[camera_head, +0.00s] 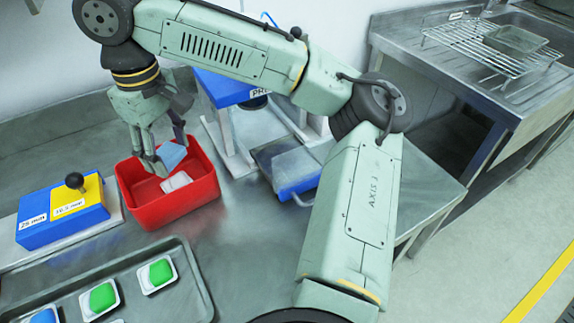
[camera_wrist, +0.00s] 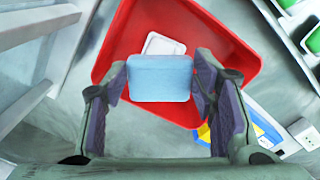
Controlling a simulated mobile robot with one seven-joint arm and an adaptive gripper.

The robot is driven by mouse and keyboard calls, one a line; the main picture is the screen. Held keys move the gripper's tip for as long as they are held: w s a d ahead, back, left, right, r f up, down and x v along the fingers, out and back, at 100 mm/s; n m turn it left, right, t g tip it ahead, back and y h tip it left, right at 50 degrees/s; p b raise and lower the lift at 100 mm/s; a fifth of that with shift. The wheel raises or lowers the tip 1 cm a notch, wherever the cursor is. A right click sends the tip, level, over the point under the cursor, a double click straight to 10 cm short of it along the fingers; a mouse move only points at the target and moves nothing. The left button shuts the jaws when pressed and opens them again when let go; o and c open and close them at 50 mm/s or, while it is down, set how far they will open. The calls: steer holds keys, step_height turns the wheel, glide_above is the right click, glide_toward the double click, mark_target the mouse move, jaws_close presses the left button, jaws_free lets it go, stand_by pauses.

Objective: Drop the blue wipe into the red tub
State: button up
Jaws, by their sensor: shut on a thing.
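The blue wipe (camera_wrist: 160,78) is a light blue block held between the fingers of my gripper (camera_wrist: 160,95). The wipe (camera_head: 172,155) also shows in the head view, at the tips of my gripper (camera_head: 160,158), over the red tub (camera_head: 177,206). In the wrist view the tub (camera_wrist: 222,32) lies below the wipe, with its inside facing up. A white tray-like piece (camera_head: 176,181) lies on the tub floor, and it is partly hidden by the wipe in the wrist view (camera_wrist: 163,44). My gripper is shut on the wipe.
A blue and yellow block with a black knob (camera_head: 75,182) stands left of the tub. A grey tray (camera_head: 190,262) with green items in white dishes lies in front. A blue-topped press-like device (camera_head: 222,88) stands behind the tub. A sink and wire rack (camera_head: 490,50) are far right.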

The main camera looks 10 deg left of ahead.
steer(key=shift+r, duration=0.1)
steer(key=o, duration=1.5)
steer(key=shift+o, duration=0.2)
step_height(320, 180, up, 12)
